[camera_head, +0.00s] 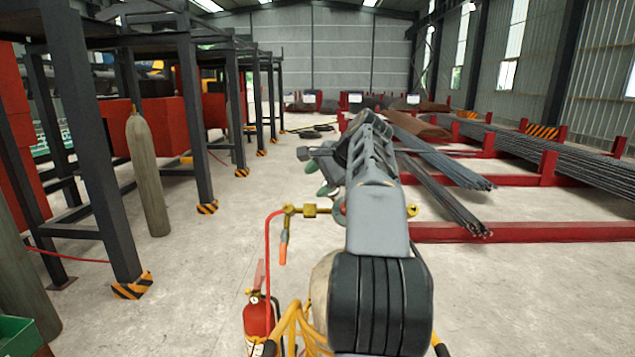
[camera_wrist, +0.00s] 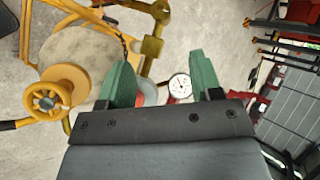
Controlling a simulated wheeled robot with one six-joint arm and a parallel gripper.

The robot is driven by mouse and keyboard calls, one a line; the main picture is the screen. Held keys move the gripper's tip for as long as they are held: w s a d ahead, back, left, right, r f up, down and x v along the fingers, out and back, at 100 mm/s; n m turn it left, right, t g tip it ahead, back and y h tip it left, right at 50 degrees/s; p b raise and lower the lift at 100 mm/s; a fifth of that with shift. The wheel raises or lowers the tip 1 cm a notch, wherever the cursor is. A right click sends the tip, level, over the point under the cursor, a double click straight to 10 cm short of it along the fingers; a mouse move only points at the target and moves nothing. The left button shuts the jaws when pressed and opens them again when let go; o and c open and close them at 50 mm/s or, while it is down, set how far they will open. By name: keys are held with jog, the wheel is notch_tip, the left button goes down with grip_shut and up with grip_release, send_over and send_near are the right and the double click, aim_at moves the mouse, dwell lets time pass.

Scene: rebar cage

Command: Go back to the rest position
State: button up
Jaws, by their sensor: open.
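My gripper shows in the wrist view (camera_wrist: 158,80) with two green fingers standing apart and nothing between them held. Behind the gap, a round white-faced gauge (camera_wrist: 180,86) and brass fittings (camera_wrist: 152,46) show. In the head view my grey arm reaches forward, and the green fingertips (camera_head: 318,180) show only in part at its left side; the arm hides the rest. The brass fitting (camera_head: 310,210) with a red hose stands below and near the fingers. I cannot tell the exact gap between them.
Grey cylinders (camera_head: 146,175) and dark steel frames (camera_head: 100,170) line the left. Rebar bundles (camera_head: 440,190) lie on red racks (camera_head: 520,231) at right.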

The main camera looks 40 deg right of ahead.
dwell(0.4)
notch_tip(320, 180, down, 12)
jog(key=s+a+n+g+h, duration=0.2)
jog(key=a+n+g, duration=0.1)
jog(key=n, duration=0.2)
jog(key=s+a+f+n, duration=0.4)
jog(key=a, duration=0.4)
jog(key=s+a+f+n, duration=0.4)
jog(key=a, duration=0.5)
jog(key=s+a+f+n+g, duration=0.1)
jog(key=s+a+f+n, duration=0.3)
jog(key=a, duration=0.5)
jog(key=shift+s+n, duration=0.45)
jog(key=shift+n, duration=0.15)
jog(key=shift+f, duration=0.1)
